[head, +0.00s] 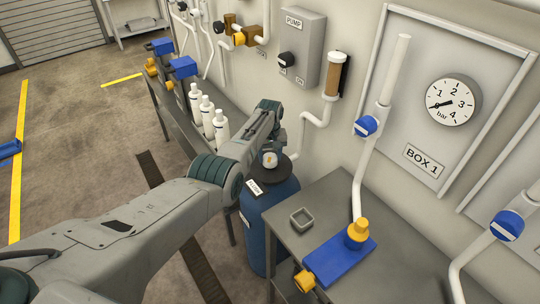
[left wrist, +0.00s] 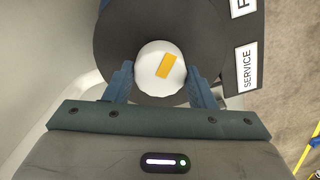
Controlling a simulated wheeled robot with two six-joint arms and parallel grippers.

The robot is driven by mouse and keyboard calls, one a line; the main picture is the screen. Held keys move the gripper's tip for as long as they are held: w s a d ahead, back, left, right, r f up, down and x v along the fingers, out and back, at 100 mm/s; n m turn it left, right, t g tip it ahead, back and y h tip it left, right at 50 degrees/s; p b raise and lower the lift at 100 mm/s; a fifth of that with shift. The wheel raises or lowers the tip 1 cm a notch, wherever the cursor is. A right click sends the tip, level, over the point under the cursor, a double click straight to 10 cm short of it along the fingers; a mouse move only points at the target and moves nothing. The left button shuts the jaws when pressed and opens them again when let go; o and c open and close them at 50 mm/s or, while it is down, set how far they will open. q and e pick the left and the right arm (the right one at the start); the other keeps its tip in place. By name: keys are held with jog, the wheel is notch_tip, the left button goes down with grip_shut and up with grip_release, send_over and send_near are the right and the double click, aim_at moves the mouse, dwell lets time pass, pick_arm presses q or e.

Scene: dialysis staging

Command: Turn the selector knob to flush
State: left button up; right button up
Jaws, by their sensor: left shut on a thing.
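The selector knob (left wrist: 150,78) is round and white with an orange mark. It sits on the dark top (left wrist: 112,38) of a blue tank (head: 262,222) and also shows in the head view (head: 269,159). My left gripper (left wrist: 158,68) is shut on the knob, one finger on each side. It reaches over the tank in the head view (head: 272,140). The orange mark tilts up and to the right in the wrist view. A SERVICE label (left wrist: 246,70) lies right of the knob; above it is a cut-off label (left wrist: 243,6) starting with F. My right gripper is not in view.
A grey table (head: 385,275) to the right holds a small grey tray (head: 302,219) and a blue valve block (head: 340,262). White bottles (head: 208,116) stand on a bench behind my left arm. A PUMP box (head: 300,48) and pipes line the wall.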

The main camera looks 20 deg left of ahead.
aim_at(270, 157)
pick_arm(q)
jog(key=o, duration=1)
notch_tip(270, 157, up, 11)
jog(key=shift+f+b, duration=0.1)
jog(key=shift+b, duration=0.35)
